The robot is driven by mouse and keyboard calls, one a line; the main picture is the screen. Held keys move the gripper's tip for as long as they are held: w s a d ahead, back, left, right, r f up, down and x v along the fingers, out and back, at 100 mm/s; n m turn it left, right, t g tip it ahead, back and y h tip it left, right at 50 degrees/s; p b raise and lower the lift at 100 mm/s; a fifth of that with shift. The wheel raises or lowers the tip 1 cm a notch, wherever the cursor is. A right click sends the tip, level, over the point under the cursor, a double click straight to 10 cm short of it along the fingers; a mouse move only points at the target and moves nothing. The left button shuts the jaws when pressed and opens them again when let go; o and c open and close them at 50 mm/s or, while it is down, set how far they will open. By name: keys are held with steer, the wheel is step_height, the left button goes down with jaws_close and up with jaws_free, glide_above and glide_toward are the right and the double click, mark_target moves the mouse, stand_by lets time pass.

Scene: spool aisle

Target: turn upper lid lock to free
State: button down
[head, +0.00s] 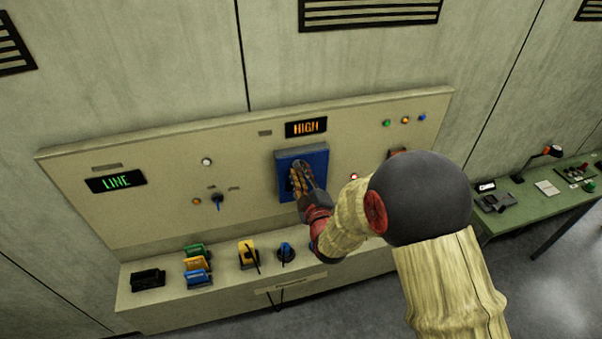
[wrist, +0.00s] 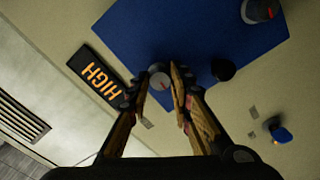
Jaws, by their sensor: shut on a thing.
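A blue panel (head: 287,157) is mounted on the sloped console under the HIGH display. It also fills the top of the wrist view (wrist: 195,28). The upper lid lock (wrist: 160,80) is a small round grey knob with a red mark, at the end of the panel nearest the HIGH display. My gripper (wrist: 162,70) is shut on this knob, one fingertip on each side. In the head view, my gripper (head: 301,176) covers the knob and much of the panel. A dark knob with a red mark (wrist: 262,10) sits at the panel's far end.
A black round part (wrist: 223,70) sticks out near the panel's edge. A blue switch (head: 217,202) and the LINE display (head: 115,181) are to the left. Several coloured items stand on the ledge below, including a yellow block (head: 248,254). A green table (head: 535,205) stands right.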

steer(key=shift+f+b, duration=0.2)
steer(key=shift+b, duration=0.1)
steer(key=m+b, duration=0.4)
steer(key=b, duration=0.2)
steer(key=shift+f, duration=0.2)
steer(key=m+b, duration=0.5)
steer(key=b, duration=0.2)
steer(key=shift+b, duration=0.4)
steer(key=m+b, duration=0.4)
steer(key=b, duration=0.1)
steer(key=shift+m+b, duration=0.35)
steer(key=shift+m, duration=0.05)
steer(key=m+b, duration=0.3)
steer(key=b, duration=0.1)
steer(key=shift+r+m, duration=0.2)
steer(key=shift+m, duration=0.2)
steer(key=shift+r, duration=0.1)
steer(key=c, duration=1.6)
jaws_free()
